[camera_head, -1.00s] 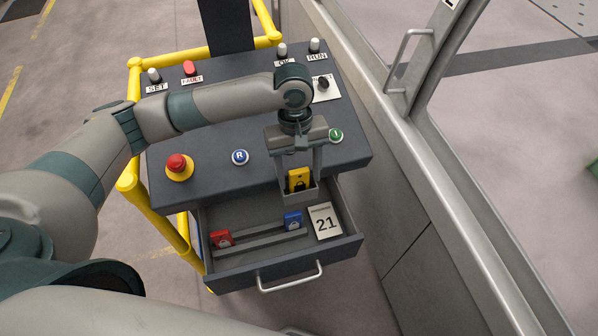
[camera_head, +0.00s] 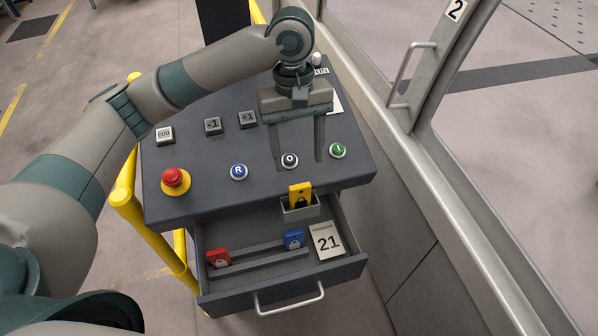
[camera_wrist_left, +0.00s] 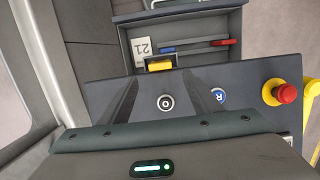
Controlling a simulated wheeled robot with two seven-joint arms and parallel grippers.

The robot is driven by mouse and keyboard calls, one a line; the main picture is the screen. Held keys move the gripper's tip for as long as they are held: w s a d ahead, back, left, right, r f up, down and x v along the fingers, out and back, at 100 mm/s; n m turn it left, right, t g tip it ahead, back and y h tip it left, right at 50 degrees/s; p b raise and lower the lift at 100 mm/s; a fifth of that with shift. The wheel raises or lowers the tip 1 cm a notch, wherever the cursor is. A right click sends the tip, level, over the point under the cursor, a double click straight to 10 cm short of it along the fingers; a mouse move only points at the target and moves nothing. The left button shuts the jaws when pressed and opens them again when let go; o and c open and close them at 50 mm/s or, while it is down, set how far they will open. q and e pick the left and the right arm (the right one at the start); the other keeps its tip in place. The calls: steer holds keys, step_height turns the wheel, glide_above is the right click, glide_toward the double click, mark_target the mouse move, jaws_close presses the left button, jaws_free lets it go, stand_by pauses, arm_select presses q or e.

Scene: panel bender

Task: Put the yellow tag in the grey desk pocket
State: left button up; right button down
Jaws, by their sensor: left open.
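The yellow tag (camera_head: 300,195) with a dark lock picture stands upright in the small grey desk pocket (camera_head: 300,210), on the far inner side of the open drawer. Its lower part is hidden by the pocket's front wall. In the left wrist view the yellow tag (camera_wrist_left: 160,65) shows at the drawer's near edge. My left gripper (camera_head: 304,158) is open and empty, raised above the desk top behind the pocket, apart from the tag. Its fingers also show in the left wrist view (camera_wrist_left: 165,95), on either side of the O button. My right gripper is not in view.
The open drawer (camera_head: 283,285) also holds a red tag (camera_head: 219,258), a blue tag (camera_head: 294,239) and a card marked 21 (camera_head: 326,242). The desk top carries a red stop button (camera_head: 175,180) and several other buttons. A yellow rail (camera_head: 150,232) runs left; a grey machine wall stands right.

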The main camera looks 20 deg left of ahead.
arm_select(q)
steer(key=shift+a+r, duration=0.1)
steer(key=shift+r, duration=0.65)
steer(key=shift+f, duration=0.1)
